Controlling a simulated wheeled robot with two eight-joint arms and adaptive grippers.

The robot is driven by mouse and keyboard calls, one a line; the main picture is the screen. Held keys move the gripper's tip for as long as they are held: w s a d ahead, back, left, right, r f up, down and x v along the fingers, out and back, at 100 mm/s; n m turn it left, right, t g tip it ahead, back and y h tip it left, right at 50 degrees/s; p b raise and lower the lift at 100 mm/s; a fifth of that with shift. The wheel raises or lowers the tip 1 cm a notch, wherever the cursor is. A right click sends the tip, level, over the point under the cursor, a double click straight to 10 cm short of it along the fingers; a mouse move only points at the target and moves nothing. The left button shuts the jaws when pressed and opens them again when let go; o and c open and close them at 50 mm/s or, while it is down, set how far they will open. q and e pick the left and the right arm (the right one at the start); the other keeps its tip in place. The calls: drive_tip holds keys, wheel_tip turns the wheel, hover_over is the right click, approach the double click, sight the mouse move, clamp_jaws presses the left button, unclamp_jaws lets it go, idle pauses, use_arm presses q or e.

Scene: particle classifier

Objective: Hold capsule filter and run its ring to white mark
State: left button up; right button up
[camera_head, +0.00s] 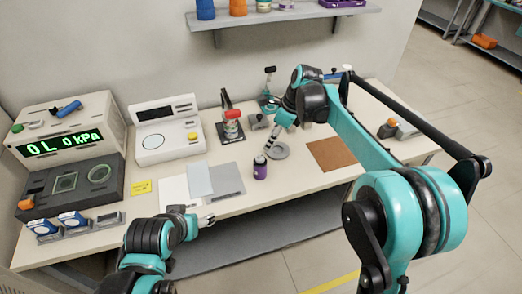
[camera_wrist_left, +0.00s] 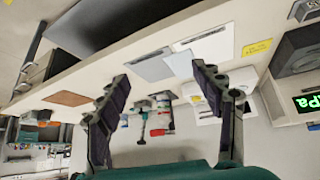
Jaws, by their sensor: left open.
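I cannot tell for sure which item is the capsule filter. A small purple upright container with a dark top (camera_head: 260,168) stands on the bench in front of my right gripper; no ring or white mark can be made out on it. A red-topped device (camera_head: 232,124) stands on a dark base behind it. My left gripper (camera_head: 208,219) is at the bench's front edge, apart from these items. In the left wrist view it is open and empty (camera_wrist_left: 160,75).
A pressure readout box (camera_head: 57,142) and a white instrument (camera_head: 167,130) stand at the left. Flat sheets (camera_head: 199,179) lie near the front. A shelf (camera_head: 285,17) hangs above.

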use_arm(q)
drive_tip(key=w+d+n+h, duration=0.2)
drive_tip(key=w+d+n, duration=0.2)
drive_tip(key=w+n, duration=0.2)
drive_tip(key=n+h, duration=0.6)
drive_tip(key=n, duration=0.5)
approach(260, 167)
drive_tip(key=w+f+n+h, duration=0.1)
drive_tip(key=w+f+n, duration=0.1)
drive_tip(key=w+f+n+h, duration=0.1)
drive_tip(key=f+n, duration=0.2)
drive_tip(key=shift+w+a+h, duration=0.15)
drive_tip(key=shift+w+h, duration=0.25)
drive_tip(key=shift+w+f+n+h, duration=0.3)
drive_tip(key=shift+f+n, duration=0.15)
drive_tip(key=shift+n, duration=0.15)
drive_tip(key=shift+w+d+f, duration=0.2)
drive_tip(key=shift+d+f, duration=0.1)
drive_tip(key=shift+d, duration=0.2)
drive_tip(key=shift+g, duration=0.3)
drive_tip(key=x, duration=0.7)
drive_tip(key=shift+r, duration=0.1)
drive_tip(key=shift+c, duration=0.4)
clamp_jaws()
